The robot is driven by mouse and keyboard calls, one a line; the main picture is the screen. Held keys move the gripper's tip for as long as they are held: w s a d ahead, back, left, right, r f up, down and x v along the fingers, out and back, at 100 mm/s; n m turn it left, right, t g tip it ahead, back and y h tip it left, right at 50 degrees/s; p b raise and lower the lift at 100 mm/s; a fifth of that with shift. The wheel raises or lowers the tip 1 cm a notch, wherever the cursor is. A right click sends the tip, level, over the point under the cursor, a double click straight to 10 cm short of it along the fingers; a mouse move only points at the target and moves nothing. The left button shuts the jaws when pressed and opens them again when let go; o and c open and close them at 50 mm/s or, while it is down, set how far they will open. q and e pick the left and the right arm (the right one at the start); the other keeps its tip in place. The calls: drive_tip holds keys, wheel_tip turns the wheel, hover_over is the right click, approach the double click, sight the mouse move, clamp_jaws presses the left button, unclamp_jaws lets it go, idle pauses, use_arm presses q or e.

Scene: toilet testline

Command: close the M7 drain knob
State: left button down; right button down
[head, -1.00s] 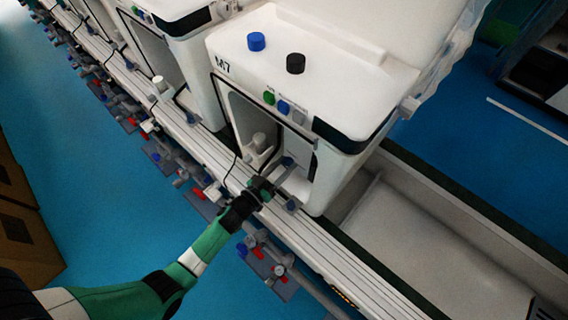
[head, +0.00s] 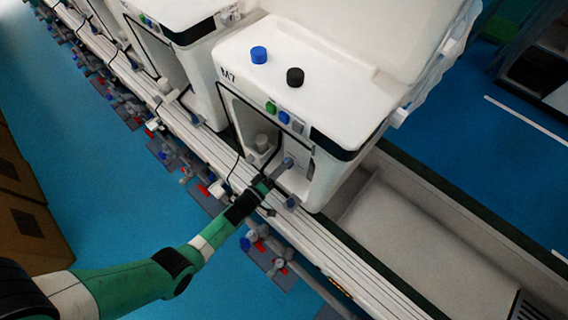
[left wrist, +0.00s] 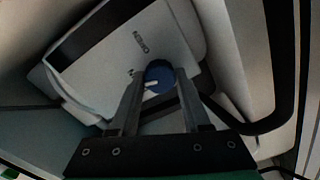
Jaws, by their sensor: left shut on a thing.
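The white M7 unit (head: 300,60) stands on the line in the middle of the head view, with its front recess open towards me. My left gripper (head: 284,167) reaches into the lower right of that recess. In the left wrist view the drain knob (left wrist: 158,76) is a round blue knob with a white pointer mark, beneath a printed label that reads upside down. The two dark fingers lie on either side of it, and the gripper is shut on it. In the head view the fingers largely hide the knob. My right gripper is not in view.
On the unit's top are a blue knob (head: 259,55) and a black knob (head: 295,77). Green, blue and grey buttons sit on its front edge. A white rail (head: 330,263) and valves (head: 268,250) run below my arm. An empty trough (head: 420,235) lies at right.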

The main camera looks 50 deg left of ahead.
use_arm(q)
drive_tip(key=shift+n, duration=1.6)
drive_tip(key=shift+c, duration=1.8)
unclamp_jaws()
drive_tip(key=shift+s+p, duration=0.3)
drive_tip(key=shift+p, duration=0.1)
drive_tip(key=s+d+p, duration=0.1)
drive_tip(key=s+p, duration=0.2)
drive_tip(key=s, duration=0.8)
drive_tip(key=shift+p, duration=0.35)
